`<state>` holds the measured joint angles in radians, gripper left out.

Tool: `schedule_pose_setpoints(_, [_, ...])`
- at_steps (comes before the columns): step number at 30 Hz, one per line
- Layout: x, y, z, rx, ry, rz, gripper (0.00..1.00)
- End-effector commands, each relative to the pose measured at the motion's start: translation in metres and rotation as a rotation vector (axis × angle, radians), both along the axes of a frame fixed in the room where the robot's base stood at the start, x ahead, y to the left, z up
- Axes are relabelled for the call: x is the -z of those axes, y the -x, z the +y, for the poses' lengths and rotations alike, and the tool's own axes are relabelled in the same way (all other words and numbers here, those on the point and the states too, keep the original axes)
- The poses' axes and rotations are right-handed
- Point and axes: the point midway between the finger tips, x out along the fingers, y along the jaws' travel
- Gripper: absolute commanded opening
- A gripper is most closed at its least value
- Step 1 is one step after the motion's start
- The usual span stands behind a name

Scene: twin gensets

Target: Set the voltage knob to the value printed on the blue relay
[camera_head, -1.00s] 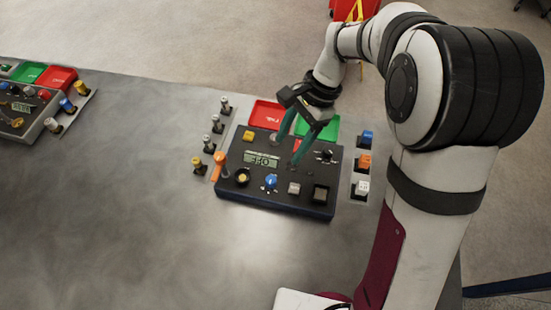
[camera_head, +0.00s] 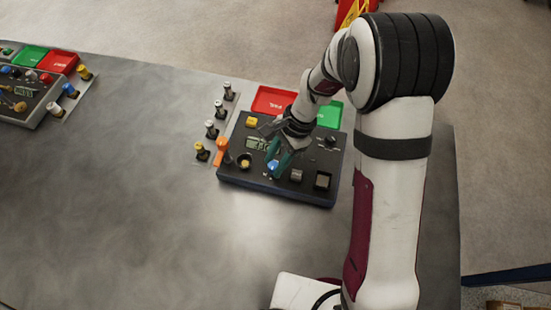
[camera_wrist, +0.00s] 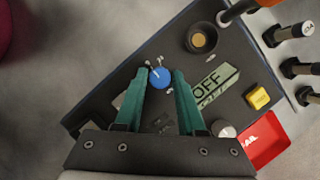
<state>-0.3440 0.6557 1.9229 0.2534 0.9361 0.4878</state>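The dark control panel (camera_head: 234,171) stands on the grey table. Its blue knob (camera_wrist: 162,78), with white marks around it, lies between my fingertips in the wrist view and shows small in the head view (camera_head: 273,166). My gripper (camera_wrist: 161,74) is open, with one green finger on each side of the knob; I cannot tell whether they touch it. In the head view my gripper (camera_head: 279,164) is down at the panel. The panel's display (camera_wrist: 213,87) reads OFF in the wrist view. The blue relay beside this panel is hidden behind my arm in the head view.
An orange lever (camera_head: 221,150) and several plugs (camera_head: 211,130) stand left of the panel. A red tray (camera_head: 274,100) and a green tray (camera_head: 330,115) lie behind it. A second panel (camera_head: 28,100) is at far left. The table's front left is clear.

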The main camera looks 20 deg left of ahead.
Motion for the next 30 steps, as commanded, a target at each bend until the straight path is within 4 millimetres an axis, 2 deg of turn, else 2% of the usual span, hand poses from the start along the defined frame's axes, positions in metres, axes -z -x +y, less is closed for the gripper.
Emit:
schedule_pose_setpoints(1, [-0.0001, -0.0001, 0.0, 0.0, 0.0, 0.0, 0.28])
schedule_pose_setpoints(6, [-0.0002, -0.0001, 0.0, 0.0, 0.0, 0.0, 0.0])
schedule_pose_setpoints(17, [-0.0004, 0.0, 0.0004, -0.03, 0.0, 0.001, 0.0])
schedule_pose_setpoints(30, [-0.0006, -0.0009, 0.0026, -0.341, -0.001, 0.002, 0.0])
